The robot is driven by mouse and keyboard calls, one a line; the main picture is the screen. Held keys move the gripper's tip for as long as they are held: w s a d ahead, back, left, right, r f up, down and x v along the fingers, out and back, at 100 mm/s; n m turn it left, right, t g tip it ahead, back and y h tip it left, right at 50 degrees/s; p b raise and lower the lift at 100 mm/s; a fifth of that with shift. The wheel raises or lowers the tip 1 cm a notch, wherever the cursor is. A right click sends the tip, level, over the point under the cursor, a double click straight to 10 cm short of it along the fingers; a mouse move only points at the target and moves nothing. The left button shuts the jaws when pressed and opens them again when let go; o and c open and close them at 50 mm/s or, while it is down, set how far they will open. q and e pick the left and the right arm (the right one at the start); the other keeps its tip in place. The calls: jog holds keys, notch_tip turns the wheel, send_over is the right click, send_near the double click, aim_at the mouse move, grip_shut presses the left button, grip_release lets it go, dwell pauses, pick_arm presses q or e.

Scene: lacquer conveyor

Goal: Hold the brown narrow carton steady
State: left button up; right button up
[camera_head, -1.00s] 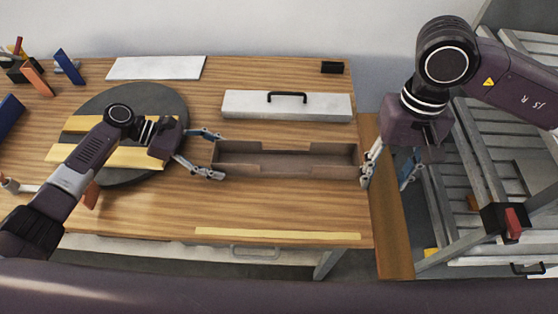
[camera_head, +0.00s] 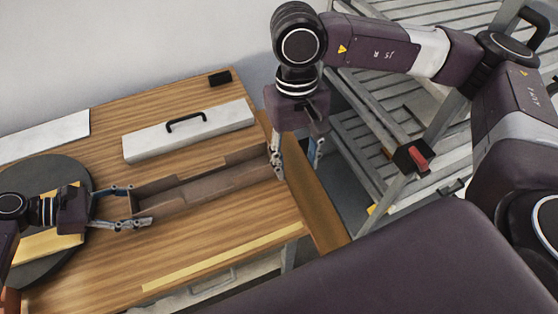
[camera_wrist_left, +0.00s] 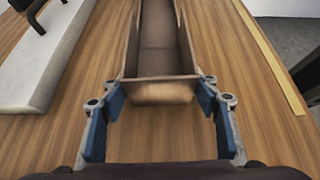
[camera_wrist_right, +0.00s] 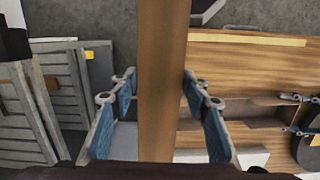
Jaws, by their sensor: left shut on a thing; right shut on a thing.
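The brown narrow carton (camera_head: 207,193) is a long open-topped box lying on the wooden table. My left gripper (camera_head: 133,206) is shut across its left end, one finger along each side. In the left wrist view the carton (camera_wrist_left: 158,50) runs straight away from the fingers (camera_wrist_left: 162,92). My right gripper (camera_head: 297,158) is at the carton's right end. In the right wrist view its fingers (camera_wrist_right: 158,88) are on either side of a long wooden board (camera_wrist_right: 163,40). The carton (camera_wrist_right: 255,113) lies just right of them; whether a finger touches it is hidden.
A white lid with a black handle (camera_head: 190,130) lies behind the carton. A dark round disc (camera_head: 75,175) with yellow pieces is at left. A yellow strip (camera_head: 225,257) marks the table's front. A slatted metal rack (camera_head: 370,125) stands right of the table. Bare tabletop surrounds the carton.

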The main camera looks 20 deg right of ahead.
jog(key=w+a+f+m, duration=0.2)
jog(key=w+a+m, duration=0.4)
jog(key=a+m, duration=0.2)
jog(key=w+a+f+m+t+y, duration=0.1)
jog(key=w+a+f+m, duration=0.2)
jog(key=w+a+m, duration=0.4)
jog(key=a+m, duration=0.2)
jog(key=a, duration=0.1)
jog(key=shift+w+a, duration=0.25)
jog(key=shift+w, duration=0.05)
jog(key=shift+f, duration=1.95)
jog(key=shift+f, duration=0.1)
jog(key=shift+f, duration=2.5)
jog(key=o, duration=0.8)
jog(key=shift+o, duration=0.4)
